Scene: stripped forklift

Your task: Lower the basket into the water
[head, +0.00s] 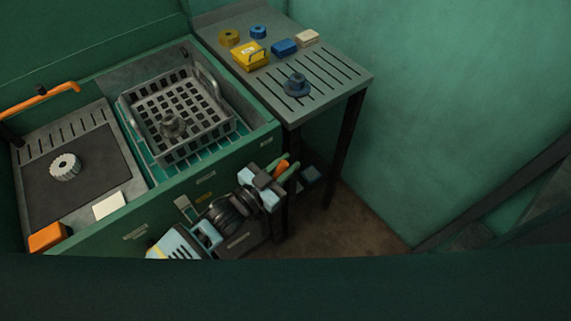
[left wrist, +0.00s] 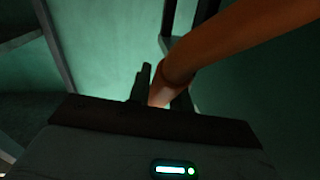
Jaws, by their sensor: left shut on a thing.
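The grey wire basket (head: 213,120) hangs or stands in the right-hand bay of the green tank (head: 262,135), its rim near the tank top. A dark metal part (head: 173,126) sits inside it. Teal water (head: 225,147) shows below and beside the basket; I cannot tell whether they touch. My left gripper (head: 284,170) is low in front of the tank's right corner, shut on an orange handle (head: 282,166). The left wrist view shows the orange bar (left wrist: 215,48) running up right from between the dark fingers (left wrist: 160,92). My right gripper is not in view.
A slotted side table (head: 335,80) holds a yellow box (head: 250,56), blue and cream blocks, rings and a dark flanged part (head: 297,85). A toothed gear (head: 65,167) lies on the tank's left tray. Another orange bar (head: 40,97) is at far left.

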